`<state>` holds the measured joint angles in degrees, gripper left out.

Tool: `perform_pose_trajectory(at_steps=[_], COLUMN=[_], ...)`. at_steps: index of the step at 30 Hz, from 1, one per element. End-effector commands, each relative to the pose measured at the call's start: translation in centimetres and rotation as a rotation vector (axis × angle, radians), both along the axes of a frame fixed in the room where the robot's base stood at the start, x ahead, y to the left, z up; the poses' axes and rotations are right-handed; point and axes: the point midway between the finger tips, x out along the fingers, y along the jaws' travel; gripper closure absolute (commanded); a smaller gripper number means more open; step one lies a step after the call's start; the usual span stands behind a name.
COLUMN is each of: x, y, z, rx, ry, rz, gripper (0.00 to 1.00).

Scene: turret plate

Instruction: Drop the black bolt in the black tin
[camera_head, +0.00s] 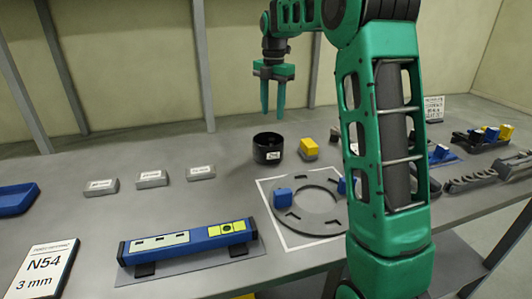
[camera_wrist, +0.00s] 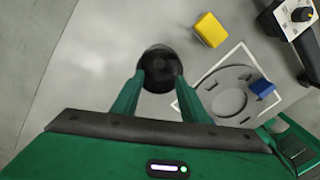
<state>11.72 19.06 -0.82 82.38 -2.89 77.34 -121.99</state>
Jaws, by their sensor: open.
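The black tin (camera_head: 267,149) stands upright on the grey table, with a white label on its front. In the wrist view the tin (camera_wrist: 160,52) lies beyond my fingertips, and its inside is dark. My gripper (camera_head: 272,108) points down above the tin, apart from it. Its two green fingers are spread, with nothing visible between them in the head view. In the wrist view my gripper (camera_wrist: 160,82) frames the near part of the tin. I cannot make out the black bolt in either view; whether it lies in the dark tin I cannot tell.
A yellow block (camera_head: 308,147) stands right of the tin. A grey ring plate (camera_head: 310,222) with blue blocks lies in front. Several small labelled grey blocks (camera_head: 151,179) stand to the left. A blue rail (camera_head: 186,243) and a blue tray (camera_head: 16,200) lie further left.

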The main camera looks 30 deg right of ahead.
Motion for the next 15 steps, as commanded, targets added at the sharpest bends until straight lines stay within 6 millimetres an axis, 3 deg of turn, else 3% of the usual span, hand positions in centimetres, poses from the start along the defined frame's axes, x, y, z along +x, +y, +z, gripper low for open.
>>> perform_pose_trajectory(at_steps=[6, 15], x=[0.1, 0.1], y=[-0.1, -0.1], z=[3.5, 4.9], rx=[0.000, 0.000], ry=[-0.001, 0.001], rz=[0.001, 0.000], gripper=[0.60, 0.60])
